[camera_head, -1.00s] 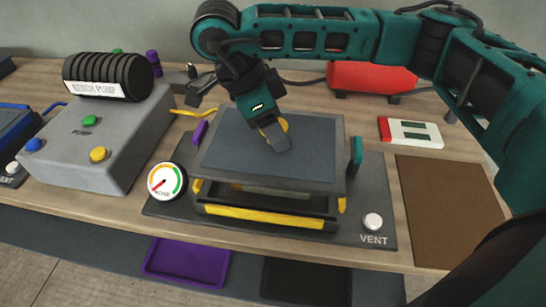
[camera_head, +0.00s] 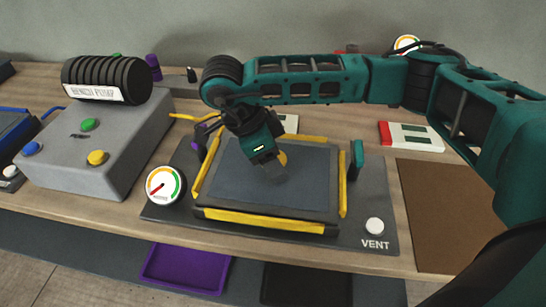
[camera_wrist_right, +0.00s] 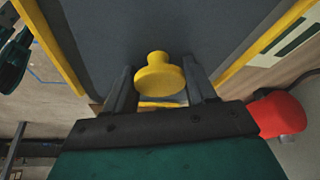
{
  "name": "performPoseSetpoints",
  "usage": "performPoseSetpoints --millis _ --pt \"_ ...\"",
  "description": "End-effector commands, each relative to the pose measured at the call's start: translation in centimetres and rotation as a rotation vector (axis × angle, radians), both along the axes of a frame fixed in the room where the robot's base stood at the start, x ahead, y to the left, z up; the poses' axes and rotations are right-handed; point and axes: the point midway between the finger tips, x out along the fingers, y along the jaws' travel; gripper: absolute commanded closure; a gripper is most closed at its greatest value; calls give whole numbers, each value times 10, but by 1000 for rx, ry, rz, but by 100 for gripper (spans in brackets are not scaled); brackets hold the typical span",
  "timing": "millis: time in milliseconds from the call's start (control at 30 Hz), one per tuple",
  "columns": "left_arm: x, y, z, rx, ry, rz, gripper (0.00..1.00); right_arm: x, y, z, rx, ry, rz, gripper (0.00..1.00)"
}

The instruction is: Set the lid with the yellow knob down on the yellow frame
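The lid (camera_head: 225,175) is a dark grey plate with a yellow knob (camera_wrist_right: 158,76). In the head view it lies flat and low within the yellow frame (camera_head: 265,221), whose bars show around its edges. No clear gap shows under its front edge. My right gripper (camera_head: 273,172) is over the lid's middle and partly hides the knob. In the right wrist view its two fingers (camera_wrist_right: 158,88) stand on either side of the knob, close against it, and appear shut on it. My left gripper is not in view.
The frame sits on a dark base with a gauge (camera_head: 165,185), a VENT button (camera_head: 375,226) and a teal latch (camera_head: 357,158). A grey pump box (camera_head: 75,175) stands left. A red-and-white meter (camera_head: 410,136) and a brown mat (camera_head: 450,212) lie right. Purple (camera_head: 185,262) and black (camera_head: 305,281) trays are in front.

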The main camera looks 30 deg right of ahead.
Motion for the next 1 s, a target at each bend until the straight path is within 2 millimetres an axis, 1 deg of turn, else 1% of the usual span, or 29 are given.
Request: performPoseSetpoints --millis 33,233,467,567,600,667,733,900,1000 --pt "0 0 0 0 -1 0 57 0 0 0 0 0 0 39" --pt "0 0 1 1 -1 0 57 0 0 0 -1 1 0 20" --pt "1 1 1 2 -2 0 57 0 0 0 -1 1 0 19" --pt "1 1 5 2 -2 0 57 0 0 5 0 1 0 19" --pt "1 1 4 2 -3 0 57 1 2 7 1 -1 0 19" --pt "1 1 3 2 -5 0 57 2 5 15 1 -2 1 19" --pt "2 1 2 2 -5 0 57 3 11 27 2 -4 3 19" --pt "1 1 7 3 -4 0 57 7 24 64 0 -5 3 19" --pt "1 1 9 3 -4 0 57 9 31 82 -1 -4 3 19"
